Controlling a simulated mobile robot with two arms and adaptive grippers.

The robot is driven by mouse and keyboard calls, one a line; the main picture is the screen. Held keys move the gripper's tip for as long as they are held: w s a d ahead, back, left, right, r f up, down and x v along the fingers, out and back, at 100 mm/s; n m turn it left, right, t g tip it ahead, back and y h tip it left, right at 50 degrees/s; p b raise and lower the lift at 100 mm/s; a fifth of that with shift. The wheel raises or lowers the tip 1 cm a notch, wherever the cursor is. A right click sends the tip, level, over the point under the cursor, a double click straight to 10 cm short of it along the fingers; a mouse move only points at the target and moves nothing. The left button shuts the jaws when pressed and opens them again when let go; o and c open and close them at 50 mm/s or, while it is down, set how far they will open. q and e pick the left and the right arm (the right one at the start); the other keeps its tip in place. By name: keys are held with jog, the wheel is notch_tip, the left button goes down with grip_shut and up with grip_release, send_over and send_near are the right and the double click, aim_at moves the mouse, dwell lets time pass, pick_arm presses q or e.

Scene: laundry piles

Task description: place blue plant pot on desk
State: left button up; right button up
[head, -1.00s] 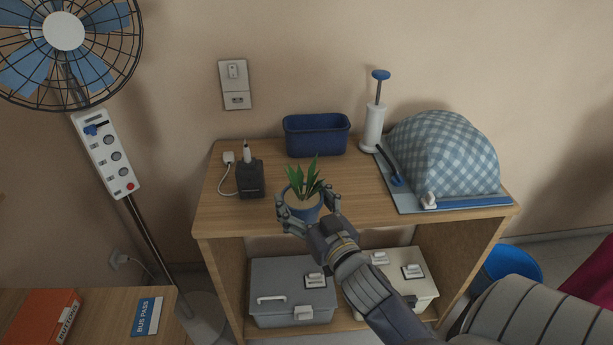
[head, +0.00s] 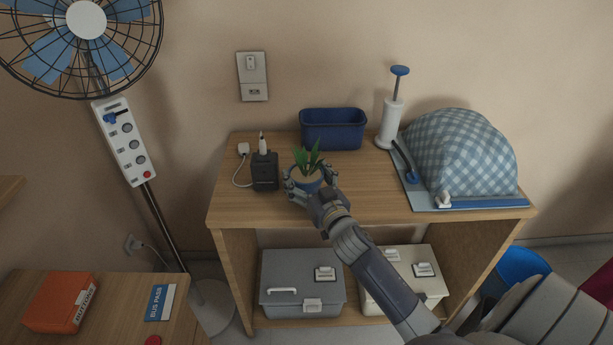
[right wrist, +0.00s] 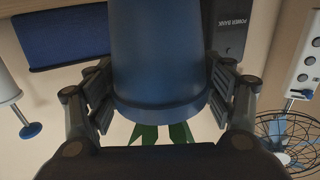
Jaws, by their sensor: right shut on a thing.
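The blue plant pot (head: 306,181) holds a small green leafy plant and is upright at the front middle of the wooden desk's top (head: 380,196). My right gripper (head: 312,186) is shut on the pot, with a finger on either side of it. In the right wrist view the pot (right wrist: 160,60) fills the middle between the fingers, its green leaves showing below it. I cannot tell whether the pot's base touches the desk top. My left gripper is not in view.
A black power bank (head: 265,171) with a white charger stands just left of the pot. A blue bin (head: 333,128), a white pump (head: 391,120) and a checkered cloth dome (head: 462,152) stand behind and right. A fan (head: 87,20) stands at left. Free top lies right of the pot.

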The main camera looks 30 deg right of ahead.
jog(key=shift+r, duration=0.1)
jog(key=o, duration=1.3)
jog(key=shift+o, duration=0.2)
jog(key=shift+r, duration=0.1)
jog(key=s+a, duration=0.1)
jog(key=s, duration=1.1)
jog(key=shift+a+f+b, duration=0.2)
jog(key=shift+a+b, duration=0.2)
jog(key=shift+b, duration=0.05)
